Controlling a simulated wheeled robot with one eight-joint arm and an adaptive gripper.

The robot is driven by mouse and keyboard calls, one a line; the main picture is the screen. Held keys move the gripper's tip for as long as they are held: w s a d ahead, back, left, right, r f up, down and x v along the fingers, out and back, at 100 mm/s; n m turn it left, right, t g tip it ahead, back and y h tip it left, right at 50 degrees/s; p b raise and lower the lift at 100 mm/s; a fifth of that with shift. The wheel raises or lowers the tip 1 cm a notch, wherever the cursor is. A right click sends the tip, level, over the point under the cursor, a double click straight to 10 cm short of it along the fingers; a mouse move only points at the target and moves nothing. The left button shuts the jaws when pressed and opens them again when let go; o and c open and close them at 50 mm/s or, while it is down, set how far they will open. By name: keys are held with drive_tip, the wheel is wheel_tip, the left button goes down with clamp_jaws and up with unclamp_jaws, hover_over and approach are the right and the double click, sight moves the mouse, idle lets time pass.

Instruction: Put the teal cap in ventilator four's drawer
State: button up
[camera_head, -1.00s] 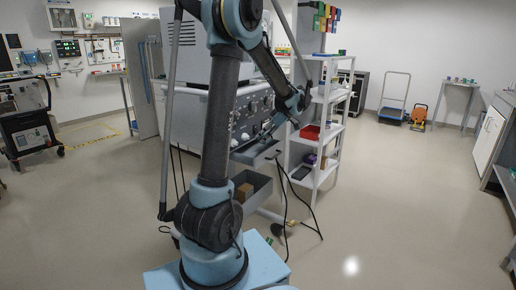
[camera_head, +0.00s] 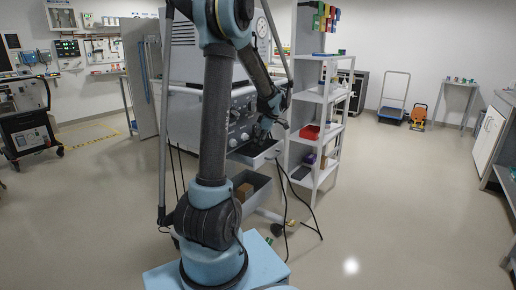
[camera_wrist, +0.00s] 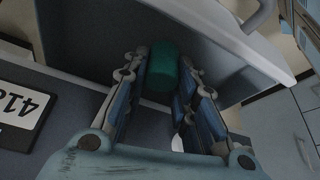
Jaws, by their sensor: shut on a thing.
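The teal cap (camera_wrist: 162,72) is a short dark-green cylinder between my gripper's fingertips (camera_wrist: 160,80) in the wrist view. My gripper is shut on it. Below and around it in that view are the dark surface and pale wall of a grey tray-like part, probably the open drawer (camera_wrist: 215,50). In the head view my gripper (camera_head: 264,131) is just above the shallow open drawer (camera_head: 256,155) on the front of the grey ventilator (camera_head: 222,110). The cap cannot be made out there. Whether it touches the drawer floor cannot be told.
A lower open bin (camera_head: 257,192) holds a brown box (camera_head: 244,191). A white shelf rack (camera_head: 322,95) with a red bin (camera_head: 309,132) stands close on the right. Dark cables (camera_head: 290,190) hang by the drawer.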

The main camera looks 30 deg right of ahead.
drive_tip(key=shift+f, duration=0.75)
drive_tip(key=o, duration=0.8)
drive_tip(key=shift+f, duration=0.1)
drive_tip(key=v, duration=1.2)
drive_tip(key=shift+w, duration=0.1)
